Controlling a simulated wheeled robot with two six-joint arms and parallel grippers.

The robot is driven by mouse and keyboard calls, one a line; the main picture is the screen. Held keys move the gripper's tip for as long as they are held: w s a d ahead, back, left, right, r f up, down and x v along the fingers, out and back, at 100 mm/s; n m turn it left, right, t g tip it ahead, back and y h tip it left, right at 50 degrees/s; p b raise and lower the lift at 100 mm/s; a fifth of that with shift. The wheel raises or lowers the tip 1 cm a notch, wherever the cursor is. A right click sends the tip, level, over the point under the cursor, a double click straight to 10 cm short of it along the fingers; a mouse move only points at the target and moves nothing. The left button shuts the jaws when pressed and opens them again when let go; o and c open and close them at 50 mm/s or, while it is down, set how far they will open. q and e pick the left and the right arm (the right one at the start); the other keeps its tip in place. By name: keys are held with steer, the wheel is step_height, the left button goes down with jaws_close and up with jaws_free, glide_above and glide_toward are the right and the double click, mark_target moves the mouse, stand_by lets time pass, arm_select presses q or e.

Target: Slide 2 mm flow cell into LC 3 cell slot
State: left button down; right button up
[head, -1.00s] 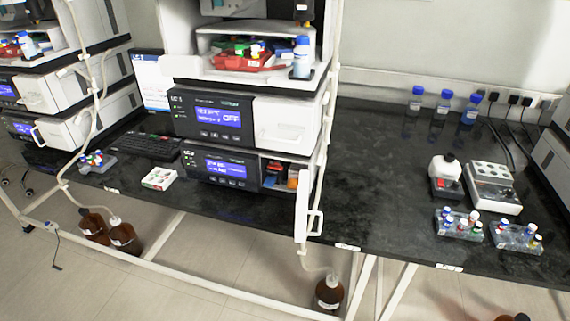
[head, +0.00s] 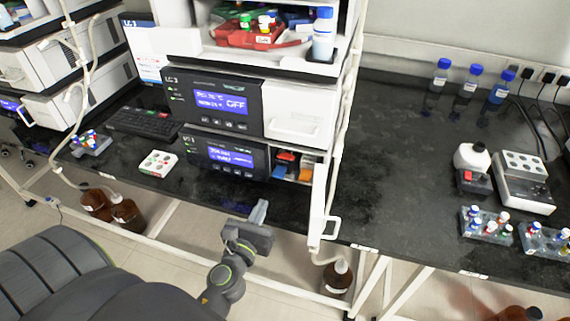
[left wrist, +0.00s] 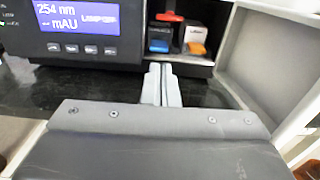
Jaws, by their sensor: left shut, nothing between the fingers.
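The lower module (head: 228,155) of the middle instrument stack has its white door (head: 318,203) swung open. I cannot tell which is the 2 mm flow cell, or read a slot label. My left gripper (head: 262,206) is shut and empty, below and in front of the compartment; its fingers (left wrist: 162,68) point at it.
The open door and its handle (head: 332,228) stand just right of my left gripper. A white box (head: 158,163) and keyboard (head: 145,124) lie left on the black bench. Vial racks (head: 485,224) stand at the right. The bench between is clear.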

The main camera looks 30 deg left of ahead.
mark_target(282, 160)
arm_select(q)
steer(key=p+x, duration=0.1)
steer(key=x, duration=1.2)
steer(key=shift+w+a, duration=0.1)
steer(key=shift+w, duration=0.3)
steer(key=shift+x, duration=0.8)
steer(key=shift+w+a+r, duration=0.15)
steer(key=shift+r, duration=0.35)
